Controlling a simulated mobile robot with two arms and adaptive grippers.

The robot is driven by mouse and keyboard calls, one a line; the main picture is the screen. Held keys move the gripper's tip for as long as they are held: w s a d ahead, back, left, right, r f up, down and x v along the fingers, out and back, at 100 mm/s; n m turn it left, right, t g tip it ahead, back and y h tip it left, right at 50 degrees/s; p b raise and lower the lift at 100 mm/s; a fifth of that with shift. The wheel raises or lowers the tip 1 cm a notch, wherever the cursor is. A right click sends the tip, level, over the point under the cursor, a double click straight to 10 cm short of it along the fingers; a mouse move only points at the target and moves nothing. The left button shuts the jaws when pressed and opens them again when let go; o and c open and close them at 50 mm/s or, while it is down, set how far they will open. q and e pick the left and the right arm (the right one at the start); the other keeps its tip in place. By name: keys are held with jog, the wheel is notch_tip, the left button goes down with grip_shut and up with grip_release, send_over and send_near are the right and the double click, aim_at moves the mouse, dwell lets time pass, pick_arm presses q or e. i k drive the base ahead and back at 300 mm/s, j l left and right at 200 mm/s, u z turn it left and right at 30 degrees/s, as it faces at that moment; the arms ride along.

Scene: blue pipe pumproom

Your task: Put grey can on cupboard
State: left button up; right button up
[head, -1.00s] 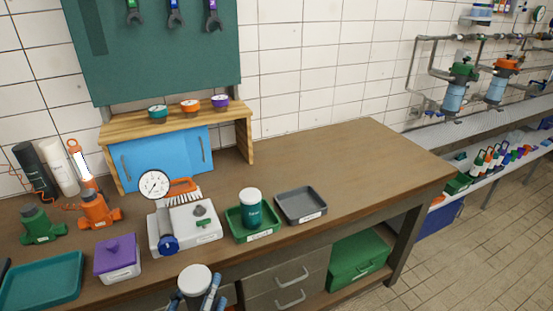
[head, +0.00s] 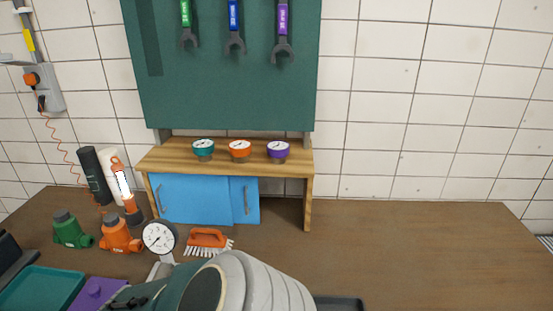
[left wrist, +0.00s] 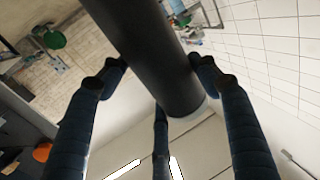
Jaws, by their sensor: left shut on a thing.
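The grey can (left wrist: 150,42) is a dark cylinder in the left wrist view, tilted in that picture. The blue-padded fingers of my left gripper (left wrist: 160,75) are closed around it, and a pale end shows at its lower right. The cupboard (head: 185,200) has blue sliding doors and a wooden top (head: 220,160), and stands at the back of the bench in the head view. A large arm part of mine fills the bottom middle of the head view. The can and left gripper cannot be made out there. My right gripper is not in view.
A dial gauge (head: 158,237) and orange brush (head: 208,238) are in front. The bench (head: 420,245) is clear at right.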

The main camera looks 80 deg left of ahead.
aim_at(285, 209)
jog(key=i+u, duration=0.3)
jog(key=i+l+u, duration=0.15)
jog(key=i+u, duration=0.15)
jog(key=i, duration=0.2)
jog(key=i+l+u, duration=0.3)
jog(key=i+u, duration=0.15)
jog(key=u, duration=0.85)
jog(key=j, duration=0.1)
